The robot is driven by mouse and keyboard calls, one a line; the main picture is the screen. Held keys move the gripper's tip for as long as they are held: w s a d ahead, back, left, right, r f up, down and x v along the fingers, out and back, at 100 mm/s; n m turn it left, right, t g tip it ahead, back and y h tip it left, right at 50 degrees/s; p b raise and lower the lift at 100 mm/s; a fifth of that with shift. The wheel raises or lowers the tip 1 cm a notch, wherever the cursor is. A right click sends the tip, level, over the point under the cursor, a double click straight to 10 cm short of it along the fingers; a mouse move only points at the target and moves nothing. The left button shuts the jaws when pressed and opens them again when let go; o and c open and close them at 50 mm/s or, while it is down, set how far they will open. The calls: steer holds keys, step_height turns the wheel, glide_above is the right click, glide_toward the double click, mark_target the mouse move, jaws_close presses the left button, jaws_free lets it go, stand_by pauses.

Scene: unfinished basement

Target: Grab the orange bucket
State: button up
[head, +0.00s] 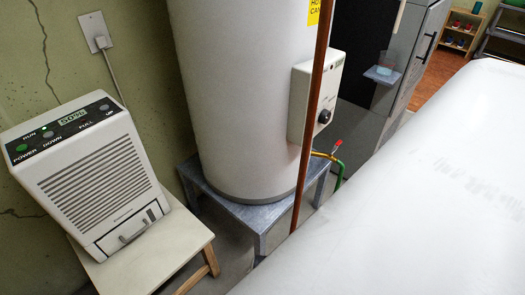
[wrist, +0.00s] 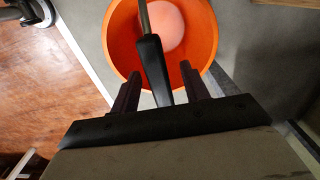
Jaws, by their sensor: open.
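The orange bucket (wrist: 122,42) is in the upper middle of the wrist view, seen from above with its round opening towards the camera. A pale round patch shows inside it. A dark handle on a grey shaft (wrist: 151,62) crosses the bucket's opening. My gripper (wrist: 159,82) is open, with its two dark fingers apart near the bucket's lower rim in the picture, one on each side of the handle. I cannot tell whether they touch the handle or the rim. The bucket does not show in the head view.
In the head view, a water heater (head: 240,90) stands on a grey stand (head: 262,215). A dehumidifier (head: 92,175) sits on a wooden stool (head: 150,255) at left. A copper pipe (head: 311,120) rises in front. Wood floor (wrist: 45,90) lies at left in the wrist view.

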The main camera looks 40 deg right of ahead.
steer(key=shift+f, duration=0.25)
stand_by(0.3)
steer(key=shift+c, duration=0.3)
jaws_close()
